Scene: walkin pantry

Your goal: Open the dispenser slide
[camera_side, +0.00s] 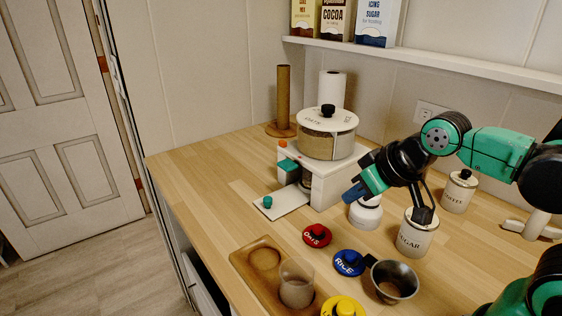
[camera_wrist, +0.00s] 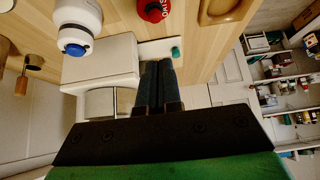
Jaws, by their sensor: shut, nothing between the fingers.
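The dispenser (camera_side: 327,187) is a white stand with a round lidded hopper (camera_side: 331,144) of oats on top. Its slide (camera_side: 285,203) is a flat white plate sticking out at the lower left, with a small teal knob (camera_side: 267,202) near its outer end. In the wrist view the slide (camera_wrist: 154,50) and knob (camera_wrist: 175,52) show just beyond my fingertips, beside the white dispenser body (camera_wrist: 105,60). My gripper (camera_side: 352,194) is shut and empty, right of the dispenser in the side view; in the wrist view its fingers (camera_wrist: 157,66) are together, apart from the knob.
A white jar (camera_side: 366,212) stands under my gripper, with a sugar canister (camera_side: 416,240) to its right. Red (camera_side: 317,236), blue (camera_side: 349,263) and yellow (camera_side: 343,307) lids, a metal cup (camera_side: 392,282) and a wooden tray (camera_side: 246,268) with a glass occupy the front. Counter left of the slide is clear.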

